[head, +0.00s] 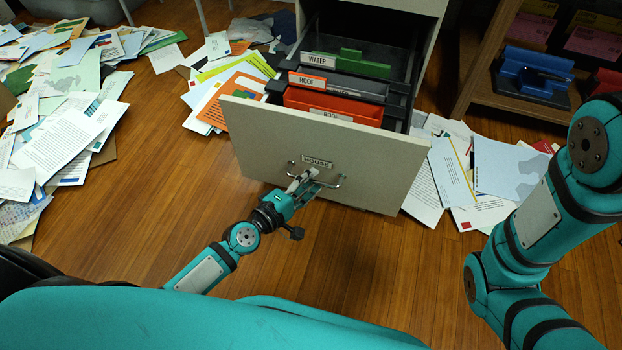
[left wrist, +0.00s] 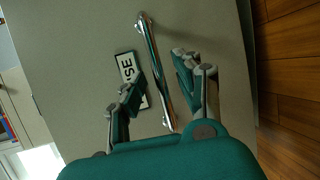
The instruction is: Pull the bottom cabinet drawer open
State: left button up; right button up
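The bottom cabinet drawer (head: 320,150) stands pulled well out of the cabinet, with a pale front and a HOUSE label (head: 317,162). Its metal bar handle (head: 337,184) is on the front, below the label. My left gripper (head: 303,181) is at the handle. In the left wrist view the fingers (left wrist: 158,74) are spread on either side of the shiny handle (left wrist: 152,60), with visible gaps, so the gripper looks open around it. One finger covers part of the label (left wrist: 127,68). My right arm shows at the right of the head view; its gripper is out of frame.
Inside the drawer are red hanging folders (head: 333,103) and a green one (head: 365,67). Loose papers (head: 70,110) cover the floor at left, and more papers (head: 470,175) lie right of the drawer. A wooden shelf (head: 482,75) stands at right. The wooden floor before the drawer is clear.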

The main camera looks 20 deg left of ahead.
pick_arm(q)
jog(key=v, duration=1.1)
jog(key=shift+r, duration=0.2)
